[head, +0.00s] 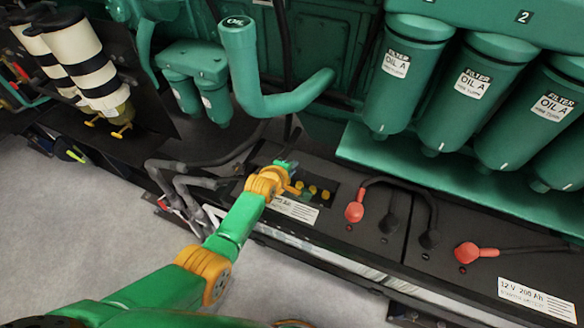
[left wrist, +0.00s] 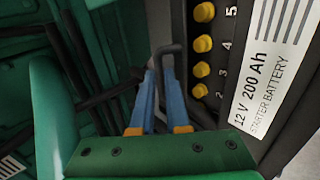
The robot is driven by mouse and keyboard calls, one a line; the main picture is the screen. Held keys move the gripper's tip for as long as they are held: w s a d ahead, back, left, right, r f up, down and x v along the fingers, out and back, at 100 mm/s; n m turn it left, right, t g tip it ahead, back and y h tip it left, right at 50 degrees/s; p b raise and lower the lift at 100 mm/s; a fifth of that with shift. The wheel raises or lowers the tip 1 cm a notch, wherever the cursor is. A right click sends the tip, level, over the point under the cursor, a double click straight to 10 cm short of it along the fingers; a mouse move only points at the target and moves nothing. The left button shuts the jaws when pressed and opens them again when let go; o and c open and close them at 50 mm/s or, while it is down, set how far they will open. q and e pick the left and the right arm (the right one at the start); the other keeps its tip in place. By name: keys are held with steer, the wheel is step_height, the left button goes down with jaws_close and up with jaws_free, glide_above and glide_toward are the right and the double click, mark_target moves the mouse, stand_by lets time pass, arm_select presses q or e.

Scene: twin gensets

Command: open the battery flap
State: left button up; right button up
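The battery (head: 290,210) is a long dark box low beside the green engine, with a white label that reads 12 V 200 Ah in the left wrist view (left wrist: 262,85). A recess in its top shows numbered yellow caps (left wrist: 203,43), also visible in the head view (head: 313,191). My left gripper (head: 287,169) is over the recess's left end. Its two blue fingers (left wrist: 159,75) stand a little apart, with a thin dark bent bar (left wrist: 172,47) at their tips. I cannot tell whether they clamp it. The flap itself is not clearly distinguishable. My right gripper is not in view.
Black and red cable terminals (head: 354,211) stand right of the recess, with a second battery label (head: 537,299) farther right. Green oil filters (head: 405,85) and a thick green pipe (head: 262,100) overhang behind. Grey hoses (head: 175,180) lie left; open floor (head: 70,220) is in front.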

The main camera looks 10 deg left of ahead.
arm_select(q)
steer(key=shift+o, duration=0.8)
steer(key=shift+s+a+r+p, duration=0.1)
steer(key=shift+s+r+p, duration=0.15)
steer(key=shift+r+p, duration=0.25)
steer(key=p+v, duration=0.3)
steer(key=v, duration=0.3)
steer(key=shift+s+f, duration=0.1)
steer(key=shift+f, duration=0.05)
